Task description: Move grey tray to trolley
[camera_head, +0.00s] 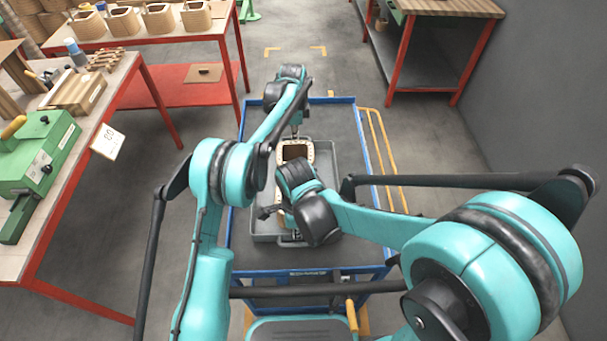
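The grey tray (328,168) lies on the top of the blue-edged trolley (344,118), towards its middle. A tan coil (308,152) with a dark opening stands in the tray, partly hidden by my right arm. My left gripper (295,131) reaches down at the tray's far edge; its fingers are tiny and mostly hidden. My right gripper (285,234) is at the tray's near side, close to the rim, mostly covered by my own wrist. I cannot tell whether either one grips the rim.
A workbench (100,131) with a green machine (38,160) and wooden parts stands at left. Several coils stand on a red-legged table (120,41) behind. Another bench (445,6) is at the back right.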

